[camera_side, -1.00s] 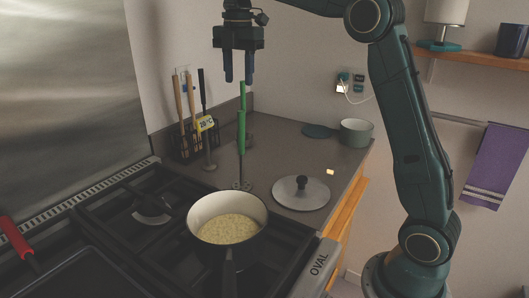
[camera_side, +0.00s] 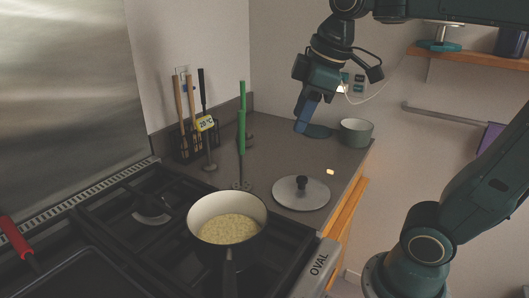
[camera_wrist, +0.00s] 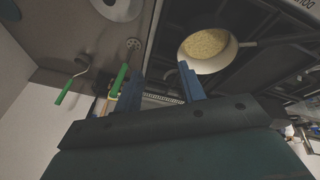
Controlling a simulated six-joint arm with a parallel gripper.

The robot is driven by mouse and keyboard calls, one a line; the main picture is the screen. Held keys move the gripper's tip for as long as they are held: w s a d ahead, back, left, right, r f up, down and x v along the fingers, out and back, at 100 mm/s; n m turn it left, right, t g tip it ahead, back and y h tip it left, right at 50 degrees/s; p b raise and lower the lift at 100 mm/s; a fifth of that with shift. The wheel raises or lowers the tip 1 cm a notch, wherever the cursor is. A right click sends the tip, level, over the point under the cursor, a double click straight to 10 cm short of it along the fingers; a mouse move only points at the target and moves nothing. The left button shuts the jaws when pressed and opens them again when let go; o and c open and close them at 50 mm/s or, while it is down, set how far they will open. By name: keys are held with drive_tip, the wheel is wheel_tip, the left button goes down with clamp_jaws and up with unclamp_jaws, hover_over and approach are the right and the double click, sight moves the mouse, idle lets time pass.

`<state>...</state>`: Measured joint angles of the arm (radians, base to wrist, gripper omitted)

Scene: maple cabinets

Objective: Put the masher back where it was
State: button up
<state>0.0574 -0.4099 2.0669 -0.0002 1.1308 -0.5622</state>
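A masher with a green handle (camera_side: 241,132) and a perforated grey head stands upright on the counter, just behind the pot. In the wrist view its head (camera_wrist: 133,44) is clear and its handle runs down beside the left finger. My gripper (camera_side: 301,128) is tilted in the air over the counter, right of the masher and apart from it in the side view. In the wrist view my gripper (camera_wrist: 160,88) has its two fingers wide apart, with nothing gripped between them.
A cream pot (camera_side: 201,212) with pale food sits on the stove. A second green-handled tool (camera_side: 243,94) stands behind the masher. A utensil rack (camera_side: 180,150), a lid (camera_side: 314,195) and a grey-green pot (camera_side: 356,135) are on the counter. A shelf (camera_side: 480,58) is at upper right.

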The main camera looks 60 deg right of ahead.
drive_tip(key=s+a+f+m+t, duration=0.1)
drive_tip(key=s+f+m, duration=0.4)
drive_tip(key=s+f, duration=0.2)
drive_tip(key=shift+s+a+f+m+t, duration=0.3)
drive_tip(key=shift+s+f+m, duration=0.1)
drive_tip(key=shift+s, duration=0.35)
